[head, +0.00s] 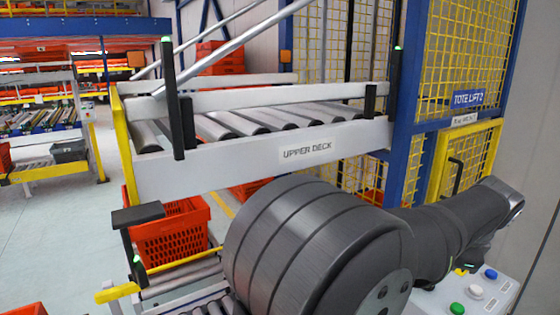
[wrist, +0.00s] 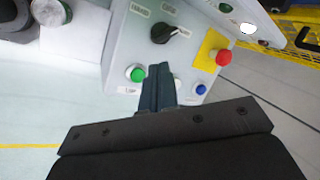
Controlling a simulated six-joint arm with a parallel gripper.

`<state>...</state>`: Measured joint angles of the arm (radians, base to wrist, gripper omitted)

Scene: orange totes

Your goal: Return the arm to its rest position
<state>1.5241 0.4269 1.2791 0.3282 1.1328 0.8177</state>
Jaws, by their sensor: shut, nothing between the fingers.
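My gripper (wrist: 157,72) shows in the wrist view with its dark fingers together and nothing between them. The fingers point toward a grey control box (wrist: 122,62). They overlap its face between a green button (wrist: 135,73) and a blue button (wrist: 200,89); I cannot tell whether they touch it. In the head view my dark arm fills the lower middle and right, and the gripper's fingers do not show. The control box (head: 510,287) is partly visible at the lower right, beside my arm.
The box carries a black knob (wrist: 163,32) and a red stop button (wrist: 223,57). In the head view the upper deck conveyor (head: 225,170) stands behind my arm. An orange tote (head: 172,236) sits below it. Yellow mesh fencing (head: 455,60) stands at the right. Floor (head: 60,230) at left is open.

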